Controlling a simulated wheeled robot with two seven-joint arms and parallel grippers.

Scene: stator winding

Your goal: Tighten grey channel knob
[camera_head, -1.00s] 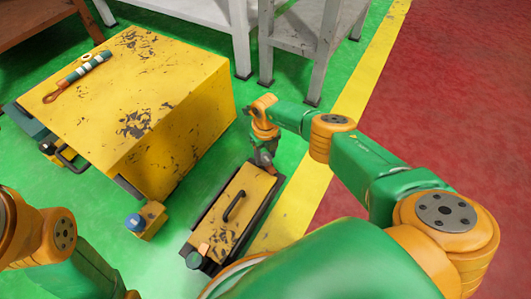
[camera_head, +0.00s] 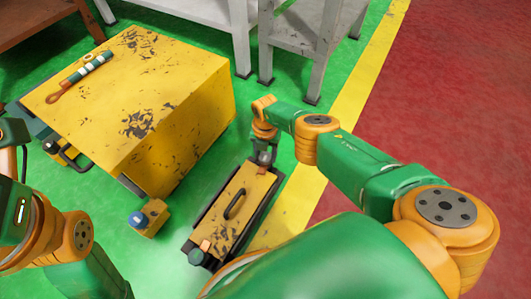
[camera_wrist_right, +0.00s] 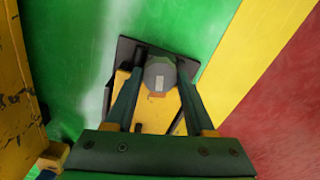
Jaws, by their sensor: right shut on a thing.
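The grey channel knob (camera_wrist_right: 160,72) is a round grey cap with a small light mark, seen in the right wrist view. It sits at one end of a low yellow unit (camera_head: 236,222) with a black handle. My right gripper (camera_head: 263,160) points down at the far end of that unit in the head view, where it hides the knob. In the right wrist view its two dark fingers (camera_wrist_right: 160,82) are shut on the knob, one on each side. My left arm is at the left edge of the head view; its fingertips do not show.
A dark green knob (camera_head: 196,258) is at the unit's near end. A small yellow block with a blue knob (camera_head: 137,220) stands to its left. A large worn yellow box (camera_head: 180,110) bears a striped tool (camera_head: 84,69). Grey shelf legs (camera_head: 324,50) stand behind.

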